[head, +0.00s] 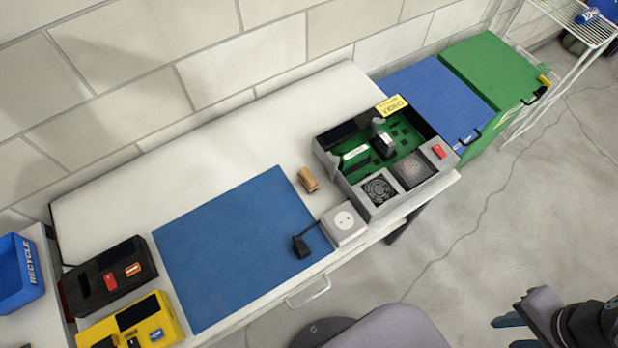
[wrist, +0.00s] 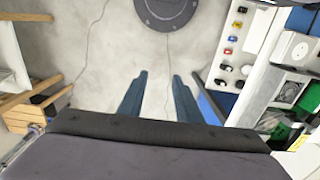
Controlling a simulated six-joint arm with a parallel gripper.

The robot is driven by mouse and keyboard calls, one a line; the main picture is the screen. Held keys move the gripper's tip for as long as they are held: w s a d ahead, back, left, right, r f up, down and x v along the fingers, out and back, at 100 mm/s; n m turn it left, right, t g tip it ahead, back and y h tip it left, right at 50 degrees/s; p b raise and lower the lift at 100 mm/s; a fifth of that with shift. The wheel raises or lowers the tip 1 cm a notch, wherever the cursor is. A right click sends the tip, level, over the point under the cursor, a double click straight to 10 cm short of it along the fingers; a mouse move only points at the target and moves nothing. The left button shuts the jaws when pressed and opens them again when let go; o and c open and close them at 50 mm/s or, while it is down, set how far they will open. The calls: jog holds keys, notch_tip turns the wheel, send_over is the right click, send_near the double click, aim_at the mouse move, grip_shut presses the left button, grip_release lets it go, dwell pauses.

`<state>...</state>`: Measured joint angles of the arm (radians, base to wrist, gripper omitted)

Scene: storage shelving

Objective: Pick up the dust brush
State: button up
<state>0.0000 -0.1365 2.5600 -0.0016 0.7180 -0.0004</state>
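A small tan, wood-coloured block, which looks like the dust brush (head: 308,180), lies on the white table just off the right edge of the blue mat. I cannot make it out for certain in the wrist view. My gripper (head: 510,332) is at the lower right of the head view, off the table and well away from the brush. In the wrist view my gripper (wrist: 160,76) has its two blue fingers apart with only floor between them. It is open and empty.
An open grey case with a green board (head: 405,150) stands right of the brush. A white socket box (head: 343,222) with a black plug is in front. Black (head: 90,283) and yellow (head: 155,310) devices sit at left. Blue and green bins stand beyond the table.

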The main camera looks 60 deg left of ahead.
jog(key=o, duration=1.1)
jog(key=shift+c, duration=0.2)
